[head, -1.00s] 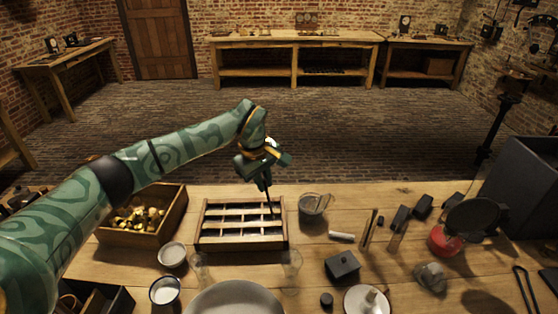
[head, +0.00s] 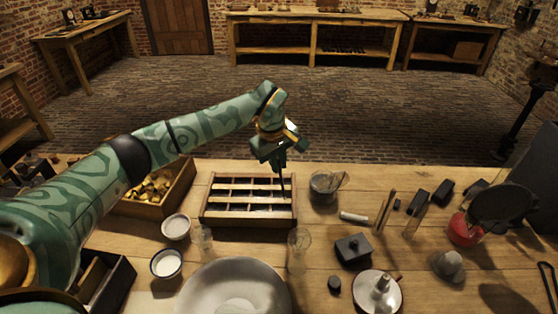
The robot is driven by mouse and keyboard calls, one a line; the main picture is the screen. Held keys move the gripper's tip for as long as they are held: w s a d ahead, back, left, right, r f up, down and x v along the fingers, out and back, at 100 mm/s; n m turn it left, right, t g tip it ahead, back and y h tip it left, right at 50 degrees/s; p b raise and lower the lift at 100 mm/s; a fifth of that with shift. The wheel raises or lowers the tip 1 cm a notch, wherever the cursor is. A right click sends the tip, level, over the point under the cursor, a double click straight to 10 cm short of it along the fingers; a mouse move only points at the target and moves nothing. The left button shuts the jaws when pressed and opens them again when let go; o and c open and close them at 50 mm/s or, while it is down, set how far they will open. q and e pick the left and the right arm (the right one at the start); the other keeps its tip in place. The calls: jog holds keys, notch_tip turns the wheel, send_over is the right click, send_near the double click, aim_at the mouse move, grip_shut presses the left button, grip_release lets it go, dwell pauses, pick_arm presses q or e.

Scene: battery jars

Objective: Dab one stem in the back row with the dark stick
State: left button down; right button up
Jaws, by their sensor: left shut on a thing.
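My left gripper (head: 279,158) is above the back right part of a wooden rack (head: 205,212), shut on a thin dark stick (head: 284,184). The stick points down, with its lower end at the right side of the rack. I cannot tell whether its tip touches anything. The rack has pale crossbars and dark slots in rows; single stems are too small to make out. My right gripper is not in view.
A wooden box of brass pieces (head: 186,184) stands left of the rack. A glass jar with sticks (head: 322,187) stands to its right. Two white cups (head: 176,227), clear glasses (head: 299,250) and a large pale bowl (head: 235,290) are in front. A black lidded box (head: 353,250) stands front right.

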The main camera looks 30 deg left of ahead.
pick_arm(q)
jog(key=shift+r+p, duration=0.1)
jog(key=shift+p, duration=0.25)
jog(key=shift+p, duration=0.3)
dwell(0.9)
jog(key=shift+p, duration=0.35)
jog(key=shift+f, duration=0.45)
dwell(1.1)
dwell(0.7)
jog(key=shift+r+p, duration=2.15)
jog(key=shift+r, duration=0.45)
jog(key=shift+f, duration=0.1)
jog(key=shift+s, duration=0.1)
